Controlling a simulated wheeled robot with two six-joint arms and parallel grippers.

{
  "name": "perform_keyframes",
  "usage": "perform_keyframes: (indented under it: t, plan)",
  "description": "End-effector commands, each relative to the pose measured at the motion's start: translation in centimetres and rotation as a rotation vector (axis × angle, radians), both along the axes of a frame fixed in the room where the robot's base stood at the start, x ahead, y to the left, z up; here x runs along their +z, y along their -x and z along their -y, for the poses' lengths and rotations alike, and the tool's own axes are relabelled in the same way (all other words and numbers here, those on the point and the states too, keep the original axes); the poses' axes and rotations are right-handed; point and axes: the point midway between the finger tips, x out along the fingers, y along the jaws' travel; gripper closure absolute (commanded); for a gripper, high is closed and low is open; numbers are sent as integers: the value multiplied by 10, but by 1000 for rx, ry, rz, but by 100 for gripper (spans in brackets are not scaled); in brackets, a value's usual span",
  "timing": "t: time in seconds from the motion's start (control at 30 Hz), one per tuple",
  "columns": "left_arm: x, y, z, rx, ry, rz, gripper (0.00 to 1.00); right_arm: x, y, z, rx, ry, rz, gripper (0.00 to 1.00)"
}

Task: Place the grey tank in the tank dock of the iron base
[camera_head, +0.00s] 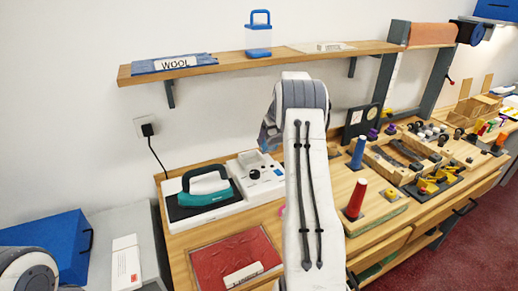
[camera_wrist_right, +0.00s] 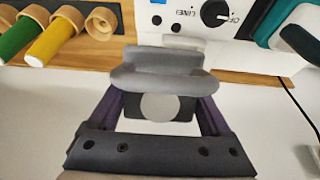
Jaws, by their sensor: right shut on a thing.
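My right gripper (camera_wrist_right: 157,105) is shut on the grey tank (camera_wrist_right: 165,62), which fills the middle of the right wrist view. The tank has a block-shaped top and a wide rounded lip. In the head view my right arm stands in front and hides the gripper and tank. The white iron base (camera_head: 264,185) has a dark knob and lies left of my arm on the counter. It also shows beyond the tank in the right wrist view (camera_wrist_right: 188,18), apart from it as far as I can tell. I cannot make out the tank dock. My left gripper is out of view.
A teal iron (camera_head: 203,197) rests on its black plate left of the knob. A red tray (camera_head: 215,262) lies in front. Spools, pegs and boxes crowd the right. A cable runs to the wall socket.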

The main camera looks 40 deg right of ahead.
Motion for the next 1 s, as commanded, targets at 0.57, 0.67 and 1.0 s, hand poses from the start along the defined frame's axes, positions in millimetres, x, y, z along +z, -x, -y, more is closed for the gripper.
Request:
perform_keyframes:
  t: [0.57, 0.67, 1.0]
  plan:
    - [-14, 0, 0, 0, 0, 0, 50, 27, 36, 17, -1, 1, 1, 100]
    - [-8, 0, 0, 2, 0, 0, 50, 32, 29, 2, -11, 0, 1, 100]
    - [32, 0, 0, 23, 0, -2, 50, 56, 0, -147, -137, 3, -1, 100]
